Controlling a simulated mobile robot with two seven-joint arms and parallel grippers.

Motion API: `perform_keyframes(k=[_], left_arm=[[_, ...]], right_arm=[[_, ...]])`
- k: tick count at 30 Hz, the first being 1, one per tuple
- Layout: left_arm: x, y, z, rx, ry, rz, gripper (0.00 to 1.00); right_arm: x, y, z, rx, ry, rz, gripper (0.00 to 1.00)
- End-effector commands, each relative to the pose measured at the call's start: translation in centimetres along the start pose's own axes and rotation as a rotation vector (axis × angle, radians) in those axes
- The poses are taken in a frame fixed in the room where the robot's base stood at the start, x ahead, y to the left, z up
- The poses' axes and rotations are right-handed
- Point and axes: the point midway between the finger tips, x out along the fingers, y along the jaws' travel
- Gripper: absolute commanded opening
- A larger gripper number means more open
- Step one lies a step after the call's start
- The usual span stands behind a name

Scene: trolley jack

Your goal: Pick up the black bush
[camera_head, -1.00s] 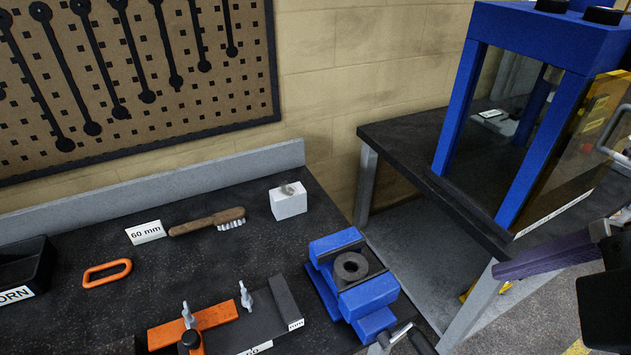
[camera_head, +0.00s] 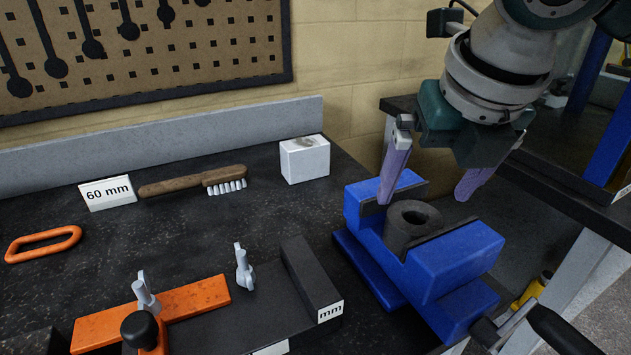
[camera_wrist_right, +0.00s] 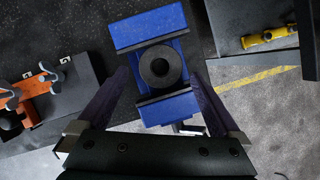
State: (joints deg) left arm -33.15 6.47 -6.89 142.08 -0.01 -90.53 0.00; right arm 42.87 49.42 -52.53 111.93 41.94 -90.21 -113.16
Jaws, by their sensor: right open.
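The black bush (camera_head: 411,222) is a short dark cylinder with a hole through it. It sits upright between the jaws of a blue vise (camera_head: 455,257) on the dark workbench. It also shows in the right wrist view (camera_wrist_right: 160,66), with the blue vise (camera_wrist_right: 146,30) around it. My right gripper (camera_head: 429,194) is open and empty, its purple fingers spread above and behind the vise. In the right wrist view the fingers (camera_wrist_right: 160,88) stand wide on either side of the bush, apart from it. My left gripper is not in view.
A white block (camera_head: 305,160), a wooden-handled brush (camera_head: 190,182), a "60 mm" sign (camera_head: 108,193) and an orange ring (camera_head: 43,243) lie on the bench. An orange and black fixture with wing nuts (camera_head: 190,300) stands left of the vise. The vise handle (camera_head: 560,330) sticks out at the right front.

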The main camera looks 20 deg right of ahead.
Motion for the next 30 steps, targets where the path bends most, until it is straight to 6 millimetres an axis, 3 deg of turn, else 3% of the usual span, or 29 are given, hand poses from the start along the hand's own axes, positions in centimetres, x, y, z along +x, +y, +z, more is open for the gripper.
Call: perform_keyframes(k=[14,23,30], left_arm=[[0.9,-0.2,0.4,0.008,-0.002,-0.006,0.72],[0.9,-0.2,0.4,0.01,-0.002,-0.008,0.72],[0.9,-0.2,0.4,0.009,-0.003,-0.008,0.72]], right_arm=[[6.0,-0.2,-0.7,0.001,0.001,0.0,1.0],[6.5,-0.2,-0.5,-0.001,-0.002,0.0,1.0],[6.4,-0.2,-0.5,0.0,-0.002,0.0,0.73]])
